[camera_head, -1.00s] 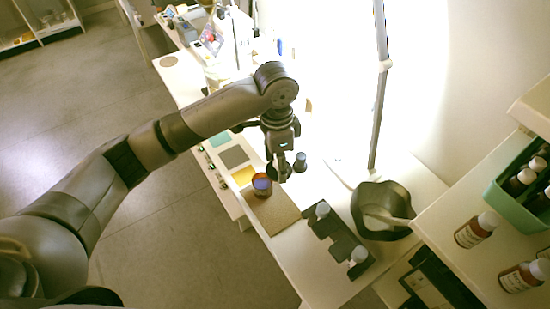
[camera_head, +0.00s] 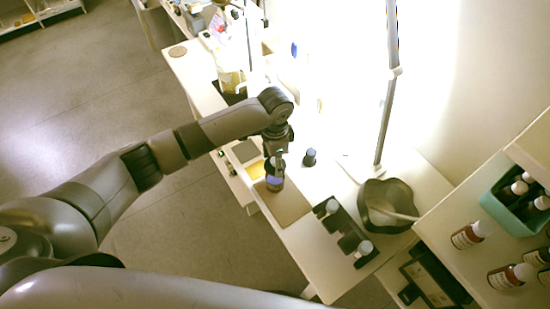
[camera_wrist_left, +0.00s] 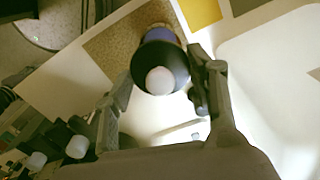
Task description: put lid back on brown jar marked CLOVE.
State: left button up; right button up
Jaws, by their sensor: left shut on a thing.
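The jar (camera_head: 275,183), brown with a blue-purple band, stands upright on the tan mat (camera_head: 290,208). No CLOVE marking is legible. My left gripper (camera_head: 276,161) is directly above the jar, pointing down. In the left wrist view its fingers are on both sides of a dark round lid (camera_wrist_left: 176,62) with a pale disc on top, and the gripper is shut on it. The blue-purple jar (camera_wrist_left: 160,35) shows just behind the lid. I cannot tell whether the lid touches the jar's rim. My right gripper is not in view.
A small dark bottle (camera_head: 310,158) stands right of the gripper. A black rack (camera_head: 345,238) with pale-capped bottles and a dark mortar (camera_head: 386,207) with pestle lie further right. A lamp pole (camera_head: 386,120) rises behind. Brown bottles (camera_head: 466,236) stand on the right shelf.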

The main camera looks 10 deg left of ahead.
pick_arm(q)
notch_tip(320, 180, down, 3)
jog(key=b, duration=0.3)
jog(key=shift+f, duration=0.15)
jog(key=shift+f+b, duration=0.5)
jog(key=shift+f, duration=0.55)
jog(key=shift+r+p, duration=0.1)
jog(key=shift+p, duration=0.3)
jog(key=shift+p, duration=0.4)
dwell(0.8)
jog(key=shift+f+p, duration=0.2)
jog(key=shift+p, duration=0.45)
dwell(0.7)
jog(key=o, duration=1)
